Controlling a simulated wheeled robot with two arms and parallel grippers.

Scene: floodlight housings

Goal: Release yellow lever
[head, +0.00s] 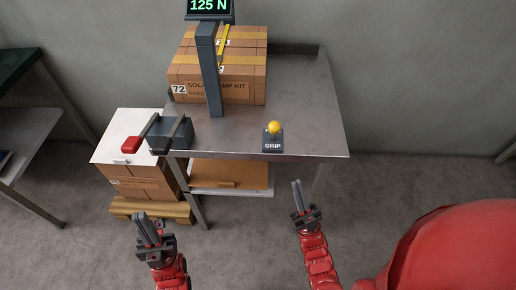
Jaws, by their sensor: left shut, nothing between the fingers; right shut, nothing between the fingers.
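The yellow lever (274,128) is a round yellow knob on a small dark base marked "GRIP" (272,146). It sits near the front edge of the grey metal table (305,110). My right gripper (296,184) is shut and empty, in front of the table and below and right of the lever, apart from it. My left gripper (143,216) is shut and empty, lower left, in front of the wooden pallet. Neither gripper touches anything.
A dark post (209,70) carries a display (209,6) reading "125 N". A cardboard box (240,92) stands behind it. The table's right side is clear.

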